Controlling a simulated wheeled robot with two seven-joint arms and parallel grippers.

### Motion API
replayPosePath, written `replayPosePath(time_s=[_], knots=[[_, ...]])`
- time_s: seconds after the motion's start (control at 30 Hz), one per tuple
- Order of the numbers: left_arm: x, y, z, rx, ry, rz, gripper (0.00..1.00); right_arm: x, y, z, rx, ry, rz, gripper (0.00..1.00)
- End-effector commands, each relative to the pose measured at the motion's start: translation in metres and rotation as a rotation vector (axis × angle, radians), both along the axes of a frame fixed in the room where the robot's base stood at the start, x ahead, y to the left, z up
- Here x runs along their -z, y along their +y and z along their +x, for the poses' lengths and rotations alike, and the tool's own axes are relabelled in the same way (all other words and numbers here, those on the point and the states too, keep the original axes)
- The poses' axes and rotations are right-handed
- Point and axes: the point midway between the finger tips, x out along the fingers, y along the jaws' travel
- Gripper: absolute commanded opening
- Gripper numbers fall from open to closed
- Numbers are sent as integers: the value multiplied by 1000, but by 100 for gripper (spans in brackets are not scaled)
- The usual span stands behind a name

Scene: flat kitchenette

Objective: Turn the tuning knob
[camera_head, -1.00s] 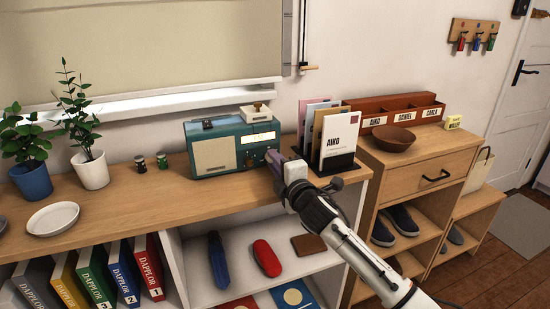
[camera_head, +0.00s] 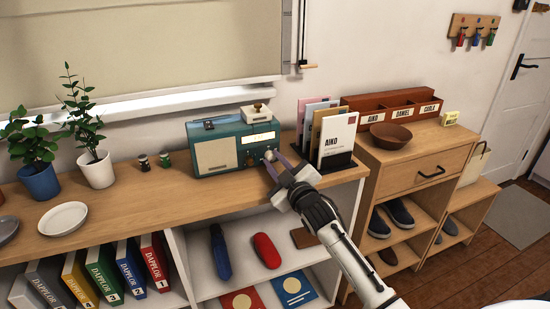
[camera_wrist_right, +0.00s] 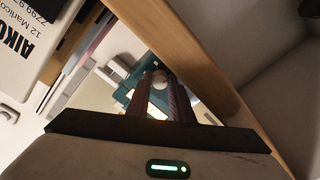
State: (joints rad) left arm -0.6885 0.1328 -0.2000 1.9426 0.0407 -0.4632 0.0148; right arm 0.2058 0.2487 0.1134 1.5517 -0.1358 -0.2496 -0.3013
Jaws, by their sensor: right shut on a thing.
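The teal radio (camera_head: 232,145) stands on the wooden shelf top with its cream speaker and lit dial facing me. Its tuning knob (camera_head: 268,155) is at the lower right of the front, largely covered by the fingertips. My right gripper (camera_head: 271,166) reaches in from the lower right and is shut on the knob. My left gripper is not in view.
A letter rack (camera_head: 343,163) with upright envelopes stands close to the right of the gripper. Two small jars (camera_head: 154,161) stand left of the radio, with potted plants (camera_head: 97,170) farther left. The shelf top in front of the radio is clear.

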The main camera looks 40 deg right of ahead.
Motion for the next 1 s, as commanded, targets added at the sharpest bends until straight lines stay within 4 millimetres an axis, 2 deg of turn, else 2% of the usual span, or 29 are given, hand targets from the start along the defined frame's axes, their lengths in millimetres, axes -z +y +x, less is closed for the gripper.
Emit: replayPosePath(time_s=[0.1,0.5,1.0], knots=[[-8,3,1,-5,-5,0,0,0,1,0,1,-22,110,0],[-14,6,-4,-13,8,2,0,1,1,0,1,-98,420,0],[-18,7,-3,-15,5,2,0,2,1,0,1,-136,574,0]])
